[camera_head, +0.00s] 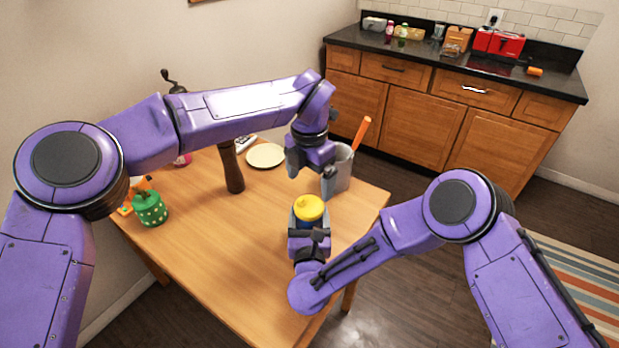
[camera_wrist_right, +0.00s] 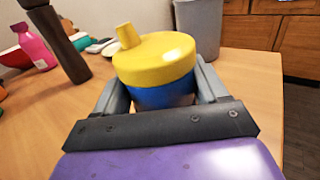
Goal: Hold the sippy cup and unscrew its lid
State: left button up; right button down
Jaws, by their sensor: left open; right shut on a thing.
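The sippy cup (camera_head: 309,217) has a yellow lid with a spout and a blue body, and it stands upright near the table's right front part. In the right wrist view the yellow lid (camera_wrist_right: 155,58) sits on the blue body (camera_wrist_right: 163,95). My right gripper (camera_head: 309,218) is shut around the blue body, with one grey finger on each side, below the lid. My left gripper (camera_head: 311,172) is open and empty, above and behind the cup, clear of the lid. The cup's lower part is hidden by my right gripper.
A grey container (camera_head: 340,170) with an orange-handled thing stands close behind my left gripper. A brown pepper mill (camera_head: 231,168), a cream plate (camera_head: 265,155) and a green dotted pot (camera_head: 150,208) are on the wooden table (camera_head: 215,250). The front middle of the table is clear.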

aim_at(309, 205)
pick_arm(q)
jog(key=shift+m, duration=1.2)
pick_arm(e)
jog(key=shift+s+f, duration=0.2)
jog(key=shift+f, duration=0.1)
pick_arm(q)
jog(key=shift+f, duration=0.3)
notch_tip(309, 205, down, 8)
jog(key=shift+r, duration=0.25)
jog(key=c, duration=1.1)
jog(key=shift+r, duration=0.15)
jog(key=shift+r, duration=1)
